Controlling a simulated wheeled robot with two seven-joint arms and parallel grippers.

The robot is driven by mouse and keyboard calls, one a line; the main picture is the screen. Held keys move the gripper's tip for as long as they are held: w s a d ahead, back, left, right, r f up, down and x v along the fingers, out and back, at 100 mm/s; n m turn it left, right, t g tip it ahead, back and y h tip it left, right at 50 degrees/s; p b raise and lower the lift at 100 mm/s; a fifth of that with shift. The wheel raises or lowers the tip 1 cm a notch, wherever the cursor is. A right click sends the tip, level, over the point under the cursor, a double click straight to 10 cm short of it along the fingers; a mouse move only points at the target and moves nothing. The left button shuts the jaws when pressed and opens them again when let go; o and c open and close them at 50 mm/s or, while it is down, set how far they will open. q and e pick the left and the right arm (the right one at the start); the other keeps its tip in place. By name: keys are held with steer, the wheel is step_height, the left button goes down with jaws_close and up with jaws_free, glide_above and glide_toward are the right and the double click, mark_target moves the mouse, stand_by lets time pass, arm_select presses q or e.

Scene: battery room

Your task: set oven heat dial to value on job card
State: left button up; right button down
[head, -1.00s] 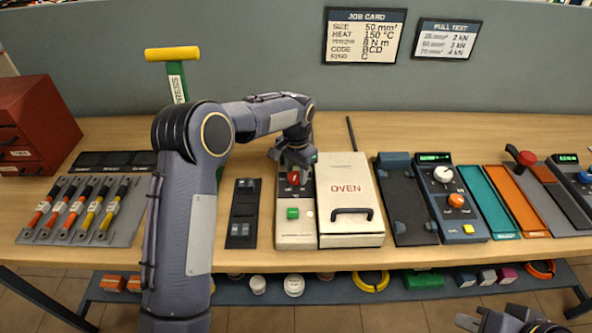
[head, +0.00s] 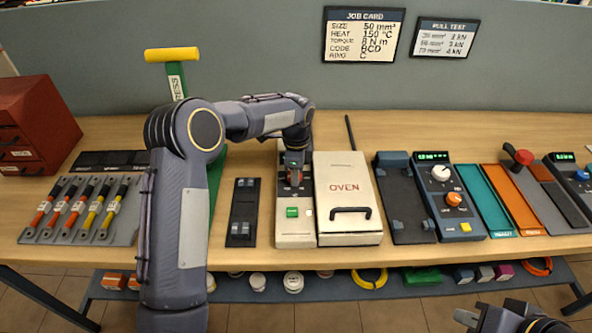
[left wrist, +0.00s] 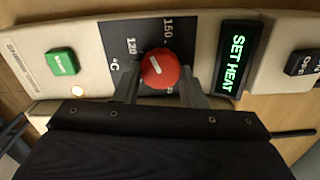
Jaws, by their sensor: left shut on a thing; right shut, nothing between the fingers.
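The job card (head: 363,36) on the back wall reads HEAT 150 °C. The oven (head: 345,190) is a cream box with a black handle; its control panel (head: 296,232) stands at its left. The red heat dial (left wrist: 160,68) has a white pointer mark that appears to point up and left in the left wrist view. The labels 120 and 150 show beside it; another label is partly hidden. My left gripper (left wrist: 158,88) is shut on the dial, one finger on each side; it also shows over the panel in the head view (head: 293,178). My right gripper (head: 470,318) is shut and empty at the bottom right.
A lit SET HEAT display (left wrist: 236,60) and a green button (left wrist: 62,62) flank the dial. A dark tray (head: 242,212) lies left of the panel, and a unit with white and orange knobs (head: 449,205) stands right of the oven. Bare table shows behind.

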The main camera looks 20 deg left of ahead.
arm_select(q)
steer(key=m, duration=0.3)
steer(key=shift+r+m, duration=0.1)
steer(key=shift+m, duration=0.2)
steer(key=shift+m+p, duration=0.4)
steer(key=shift+m, duration=1.4)
steer(key=o, duration=1)
steer(key=shift+s, duration=0.1)
step_height(320, 180, up, 7)
steer(key=shift+r+b, duration=0.15)
steer(key=shift+b, duration=0.35)
steer(key=shift+r, duration=0.2)
